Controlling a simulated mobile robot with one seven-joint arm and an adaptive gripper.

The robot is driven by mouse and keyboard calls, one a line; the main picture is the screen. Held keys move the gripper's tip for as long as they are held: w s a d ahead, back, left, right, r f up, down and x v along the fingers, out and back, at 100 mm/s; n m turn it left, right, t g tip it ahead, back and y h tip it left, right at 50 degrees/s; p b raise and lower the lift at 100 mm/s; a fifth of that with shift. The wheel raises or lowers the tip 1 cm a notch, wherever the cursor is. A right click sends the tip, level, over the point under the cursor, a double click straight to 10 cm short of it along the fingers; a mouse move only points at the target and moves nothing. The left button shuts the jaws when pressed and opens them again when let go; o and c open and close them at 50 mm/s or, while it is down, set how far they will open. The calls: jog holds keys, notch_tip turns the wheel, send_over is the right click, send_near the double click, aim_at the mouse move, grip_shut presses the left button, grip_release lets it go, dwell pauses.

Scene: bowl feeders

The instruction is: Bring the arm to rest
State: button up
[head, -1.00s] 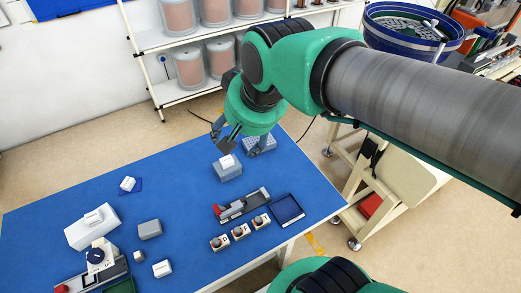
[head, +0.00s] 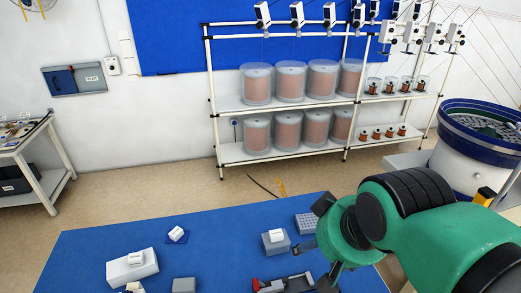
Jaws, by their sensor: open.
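My arm, green with dark joints, reaches in from the right in the head view. My gripper (head: 314,226) is at the right part of the blue table (head: 85,248), beside a grey block (head: 272,246) with a small white piece (head: 276,235) on top. It is partly hidden by its own wrist and seen side-on. Its jaws are open and I see nothing between them. A perforated grey block (head: 306,223) stands just behind it.
A white block (head: 130,267) and a small white piece on a blue pad (head: 177,235) stand on the table's left. A red and grey fixture (head: 285,285) is at the front. Behind is a shelf of spools (head: 290,102); a blue bowl feeder (head: 480,135) stands right.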

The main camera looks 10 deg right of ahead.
notch_tip(320, 180, down, 6)
jog(key=b, duration=0.5)
